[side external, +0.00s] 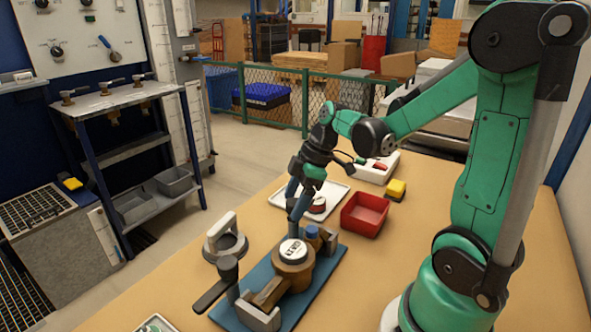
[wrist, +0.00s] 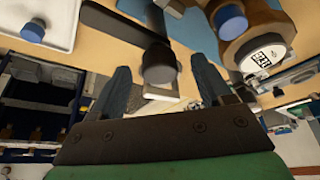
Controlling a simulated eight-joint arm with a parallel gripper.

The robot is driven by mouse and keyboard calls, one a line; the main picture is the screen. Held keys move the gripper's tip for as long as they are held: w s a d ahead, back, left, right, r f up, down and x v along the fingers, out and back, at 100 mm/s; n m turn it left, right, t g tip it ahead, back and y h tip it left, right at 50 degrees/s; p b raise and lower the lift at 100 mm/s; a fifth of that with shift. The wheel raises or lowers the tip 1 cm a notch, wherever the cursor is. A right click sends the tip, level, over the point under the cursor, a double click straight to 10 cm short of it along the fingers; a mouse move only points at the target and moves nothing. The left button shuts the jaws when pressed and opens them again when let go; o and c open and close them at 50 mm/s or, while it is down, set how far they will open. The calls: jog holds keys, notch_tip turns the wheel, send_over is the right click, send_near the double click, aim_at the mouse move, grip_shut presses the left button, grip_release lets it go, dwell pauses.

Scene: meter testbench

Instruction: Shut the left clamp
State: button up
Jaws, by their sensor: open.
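The clamp with a black lever and knob (side external: 228,275) is at the left end of the blue base plate (side external: 325,270). Its lever sticks out to the left. A bronze meter (side external: 292,275) with a white round face sits on the plate, beside a blue cap (side external: 312,232) and a grey bracket at the far end. In the wrist view, my gripper (wrist: 163,80) is open and empty. The black lever and knob (wrist: 160,65) appear between its fingertips; contact cannot be told. The meter (wrist: 262,50) is to the right.
A grey ring with an upright handle (side external: 225,240) stands left of the plate. The table's near right area is clear.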

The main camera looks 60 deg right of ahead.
grip_shut()
jog(key=shift+m, duration=0.3)
jog(key=m+h, duration=0.1)
jog(key=m, duration=0.2)
jog(key=shift+a+m+t, duration=0.1)
jog(key=shift+m+t, duration=0.3)
jog(key=m+h, duration=0.2)
jog(key=m, duration=0.2)
jog(key=shift+a+t, duration=0.1)
jog(key=shift+t, duration=0.2)
jog(key=m+h, duration=0.2)
jog(key=m, duration=0.3)
jog(key=shift+a+m+g+h, duration=0.1)
jog(key=shift+m+g+h, duration=0.25)
jog(key=shift+m, duration=0.75)
jog(key=shift+m+g+h, duration=0.35)
jog(key=shift+m, duration=0.75)
